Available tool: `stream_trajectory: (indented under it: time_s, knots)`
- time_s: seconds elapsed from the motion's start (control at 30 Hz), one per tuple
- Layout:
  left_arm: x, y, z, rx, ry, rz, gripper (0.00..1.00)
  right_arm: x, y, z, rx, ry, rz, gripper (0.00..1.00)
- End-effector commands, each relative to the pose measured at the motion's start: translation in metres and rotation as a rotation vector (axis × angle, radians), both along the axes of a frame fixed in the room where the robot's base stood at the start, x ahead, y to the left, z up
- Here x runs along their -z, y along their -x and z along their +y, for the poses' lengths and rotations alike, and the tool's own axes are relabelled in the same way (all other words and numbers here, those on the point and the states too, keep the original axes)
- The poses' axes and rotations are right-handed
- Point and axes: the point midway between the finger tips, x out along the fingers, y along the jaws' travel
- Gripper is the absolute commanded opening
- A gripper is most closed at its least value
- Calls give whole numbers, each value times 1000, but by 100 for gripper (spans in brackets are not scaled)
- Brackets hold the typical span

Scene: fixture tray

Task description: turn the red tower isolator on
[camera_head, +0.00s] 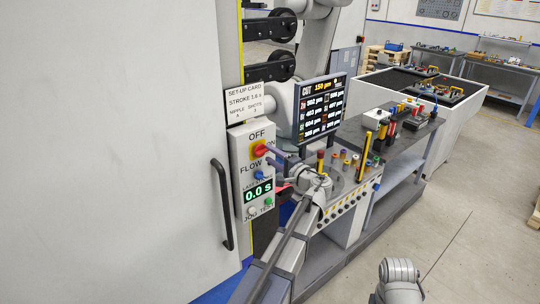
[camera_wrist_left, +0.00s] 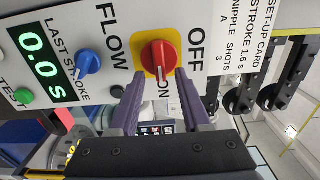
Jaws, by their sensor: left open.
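The red isolator knob (camera_head: 259,150) sits on a yellow plate near the top of the white tower panel (camera_head: 240,222). OFF is printed above it and ON to its right in the head view. The knob also shows in the left wrist view (camera_wrist_left: 160,56), where the picture is turned sideways; I cannot tell which label it points to. My left gripper (camera_head: 272,157) is open in front of the panel. In the left wrist view its purple fingertips (camera_wrist_left: 160,77) are spread on either side of the knob's lower part, with nothing between them clearly gripped.
Below the knob are a blue FLOW knob (camera_wrist_left: 88,61), a display (camera_head: 258,190) reading 0.0 s and a green button (camera_wrist_left: 23,95). A black door handle (camera_head: 222,205) is left of the panel. A monitor (camera_head: 320,105) and a bench with tools stand to the right.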

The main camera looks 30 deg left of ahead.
Motion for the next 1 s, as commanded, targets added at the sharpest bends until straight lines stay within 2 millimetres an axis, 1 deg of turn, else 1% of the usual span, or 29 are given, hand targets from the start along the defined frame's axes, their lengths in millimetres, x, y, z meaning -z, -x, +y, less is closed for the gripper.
stream_trajectory:
  time_s: [0.03,0.2,0.4,0.6,1.0]
  knots:
    - [0,5,-8,2,0,0,48,0,0,0,0,0,0,0]
    - [0,16,-35,3,0,0,48,0,0,0,0,0,0,0]
    - [0,24,-56,1,0,0,48,0,0,0,0,0,0,0]
    - [0,27,-62,0,0,0,48,0,0,0,0,0,0,0]
    - [0,26,-62,-1,1,0,48,0,0,0,0,0,0,0]
